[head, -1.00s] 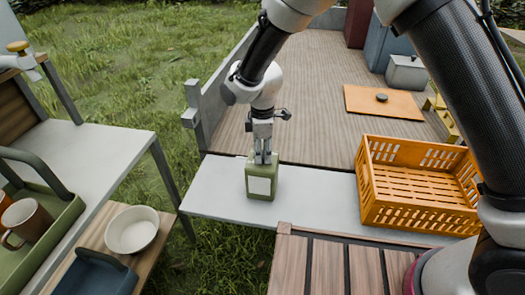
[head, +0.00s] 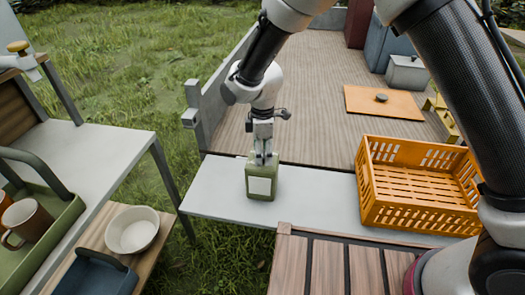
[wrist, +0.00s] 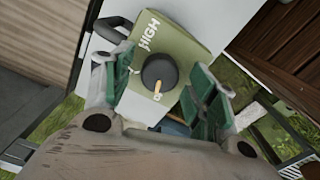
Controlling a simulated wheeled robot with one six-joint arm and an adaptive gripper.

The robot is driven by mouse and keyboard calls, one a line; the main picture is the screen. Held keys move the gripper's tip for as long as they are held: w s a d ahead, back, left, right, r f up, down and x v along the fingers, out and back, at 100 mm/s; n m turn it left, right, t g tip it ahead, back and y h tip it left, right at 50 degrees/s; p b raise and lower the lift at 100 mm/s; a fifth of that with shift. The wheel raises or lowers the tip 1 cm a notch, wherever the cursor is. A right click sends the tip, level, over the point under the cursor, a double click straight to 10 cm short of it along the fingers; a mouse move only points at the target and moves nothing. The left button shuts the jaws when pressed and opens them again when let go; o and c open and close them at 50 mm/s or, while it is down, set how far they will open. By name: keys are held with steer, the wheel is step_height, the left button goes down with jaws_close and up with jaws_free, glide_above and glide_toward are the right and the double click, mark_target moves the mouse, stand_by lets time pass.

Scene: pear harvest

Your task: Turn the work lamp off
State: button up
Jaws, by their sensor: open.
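The work lamp (head: 262,186) is a small olive-green box with a pale front panel, upright on the grey ledge. In the wrist view, its top face (wrist: 178,45) shows a round black knob (wrist: 160,70) and the word HIGH. The knob's orange pointer (wrist: 157,90) points toward the bottom of the picture, away from HIGH, at a small mark I cannot read. My gripper (head: 263,158) points straight down over the box. In the wrist view, its green-padded fingers (wrist: 163,84) are open, one on each side of the knob. Gaps show between the pads and the knob.
An orange slatted crate (head: 370,205) stands right of the lamp on the same ledge (head: 315,195). At left are a table with a green tray (head: 68,215), a mug (head: 28,220), a white bowl (head: 132,230) and a blue bin (head: 95,275). Grass lies between.

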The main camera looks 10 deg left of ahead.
mark_target(263, 154)
step_height(263, 154, up, 12)
stand_by(0.4)
